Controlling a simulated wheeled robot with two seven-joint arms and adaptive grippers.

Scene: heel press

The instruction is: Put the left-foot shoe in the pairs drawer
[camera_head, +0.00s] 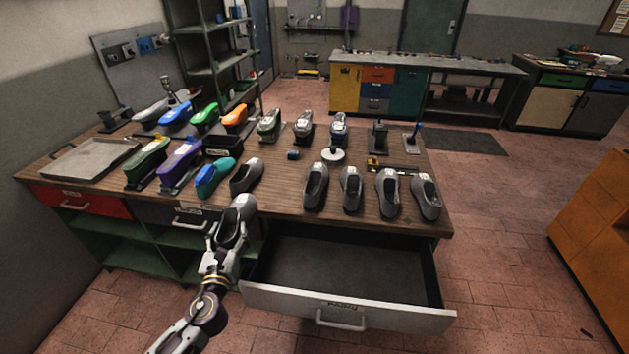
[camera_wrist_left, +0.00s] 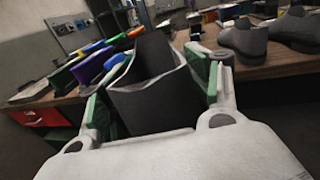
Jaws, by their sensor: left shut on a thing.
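My left gripper (camera_head: 232,228) is shut on a dark grey shoe (camera_head: 240,207), held at the table's front edge, just left of the open drawer. In the left wrist view the shoe (camera_wrist_left: 158,92) stands between the green-padded fingers of the gripper (camera_wrist_left: 160,108), its opening edge facing the camera. I cannot tell from its shape which foot it fits. The labelled drawer (camera_head: 345,309) is pulled out below the table, and its visible floor is bare. The label is too small to read surely. My right gripper is not in view.
Several grey shoes (camera_head: 350,188) stand along the table's front right, and another (camera_head: 247,175) stands near the held one. Coloured shoe forms (camera_head: 180,160) crowd the left. A shut red drawer (camera_head: 80,200) is at far left. Open floor lies right of the table.

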